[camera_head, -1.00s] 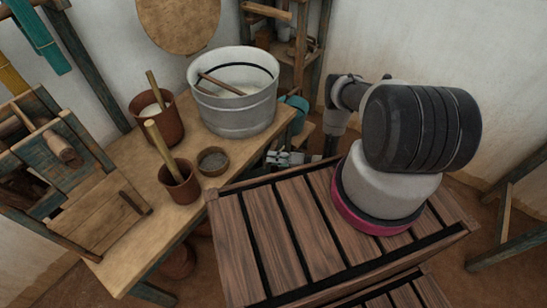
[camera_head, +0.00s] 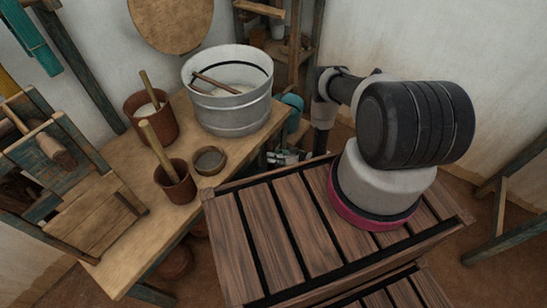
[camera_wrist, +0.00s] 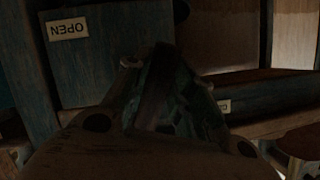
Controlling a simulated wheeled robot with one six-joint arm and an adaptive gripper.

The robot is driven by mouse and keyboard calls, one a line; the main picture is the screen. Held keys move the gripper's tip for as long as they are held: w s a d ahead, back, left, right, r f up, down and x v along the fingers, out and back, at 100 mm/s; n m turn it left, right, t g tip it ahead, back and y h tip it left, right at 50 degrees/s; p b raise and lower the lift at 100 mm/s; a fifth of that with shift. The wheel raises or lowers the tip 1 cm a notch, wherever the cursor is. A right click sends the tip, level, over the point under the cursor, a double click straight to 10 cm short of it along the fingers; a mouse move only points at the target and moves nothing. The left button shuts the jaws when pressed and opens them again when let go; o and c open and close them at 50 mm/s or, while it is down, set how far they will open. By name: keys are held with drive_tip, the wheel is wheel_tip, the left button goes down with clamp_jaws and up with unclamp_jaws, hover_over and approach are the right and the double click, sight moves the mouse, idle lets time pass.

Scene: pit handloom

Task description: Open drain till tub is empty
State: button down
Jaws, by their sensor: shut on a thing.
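The grey metal tub (camera_head: 232,116) stands upright on the wooden table, with pale contents and a wooden stick inside. My gripper (camera_head: 290,157) is low beside the table's right edge, below the tub, partly hidden by the table. In the wrist view my gripper (camera_wrist: 165,95) is shut on a dark greenish narrow piece, which looks like the drain handle; the picture is too dark to be sure. A label reading OPEN (camera_wrist: 68,29), upside down, is on a blue wooden panel at upper left. A second label (camera_wrist: 223,106) is partly hidden to the right. The drain outlet is not visible.
On the table (camera_head: 115,235) stand a brown pot (camera_head: 151,122) and a brown cup (camera_head: 175,186), each with a stick, and a small bowl (camera_head: 209,160). A teal vessel (camera_head: 292,104) is behind the tub's right side. A slatted wooden top (camera_head: 240,235) fills the foreground.

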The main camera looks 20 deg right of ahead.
drive_tip(key=shift+w+d+f, duration=0.1)
drive_tip(key=shift+d, duration=0.1)
drive_tip(key=shift+n, duration=0.3)
drive_tip(key=c, duration=1.2)
unclamp_jaws()
drive_tip(key=shift+d, duration=0.1)
drive_tip(key=shift+v, duration=5.9)
